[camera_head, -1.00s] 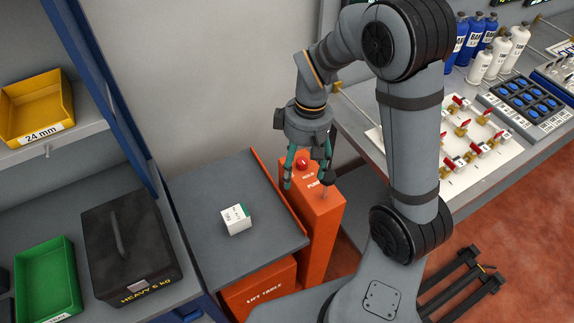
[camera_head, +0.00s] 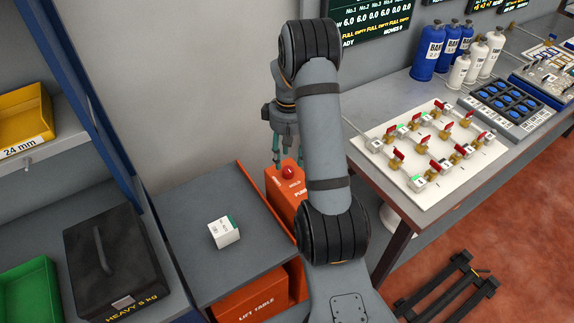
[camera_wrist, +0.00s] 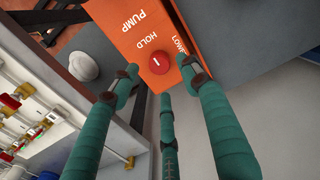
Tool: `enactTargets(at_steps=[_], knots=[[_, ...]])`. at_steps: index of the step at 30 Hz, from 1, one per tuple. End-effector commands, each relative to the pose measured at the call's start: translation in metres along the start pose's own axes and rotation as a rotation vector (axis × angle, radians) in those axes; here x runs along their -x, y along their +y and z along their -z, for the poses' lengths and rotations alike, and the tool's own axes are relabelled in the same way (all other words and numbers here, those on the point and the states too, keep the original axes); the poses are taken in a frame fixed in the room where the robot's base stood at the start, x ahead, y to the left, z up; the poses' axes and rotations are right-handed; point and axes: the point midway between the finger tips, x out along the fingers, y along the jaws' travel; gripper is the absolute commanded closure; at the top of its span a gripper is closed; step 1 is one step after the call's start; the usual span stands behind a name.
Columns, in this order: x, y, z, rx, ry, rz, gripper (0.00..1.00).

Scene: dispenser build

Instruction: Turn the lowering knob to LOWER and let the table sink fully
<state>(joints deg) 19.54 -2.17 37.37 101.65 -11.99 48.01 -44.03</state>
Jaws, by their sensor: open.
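The red lowering knob (camera_head: 288,172) is on top of the orange pump box (camera_head: 279,196), beside the lift table. It also shows in the wrist view (camera_wrist: 160,63), with a white mark, near the words HOLD and LOWER; which word the mark points to I cannot tell. My gripper (camera_head: 287,155) is open and empty above the knob; its green fingers (camera_wrist: 160,84) spread around it in the wrist view, and contact is not clear. The lift table's grey top (camera_head: 190,265) is raised above its orange base (camera_head: 250,300). My arm hides part of the pump box.
A white and green box (camera_head: 224,232) lies on the lift table. A black heavy case (camera_head: 115,262) and shelves with yellow (camera_head: 25,112) and green bins (camera_head: 30,290) stand at the left. A bench with a valve board (camera_head: 390,165) and bottles (camera_head: 428,50) is at the right.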

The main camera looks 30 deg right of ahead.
Motion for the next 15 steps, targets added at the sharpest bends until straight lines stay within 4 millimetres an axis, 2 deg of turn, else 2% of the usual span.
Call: enactTargets(at_steps=[3, 7, 15], knots=[[-0.02, -0.001, -0.001, 0.0, -0.005, 0.003, 0.54], [-0.036, 0.0, -0.001, 0.0, -0.002, 0.002, 0.54], [-0.048, 0.0, 0.0, -0.001, 0.001, 0.0, 0.54]])
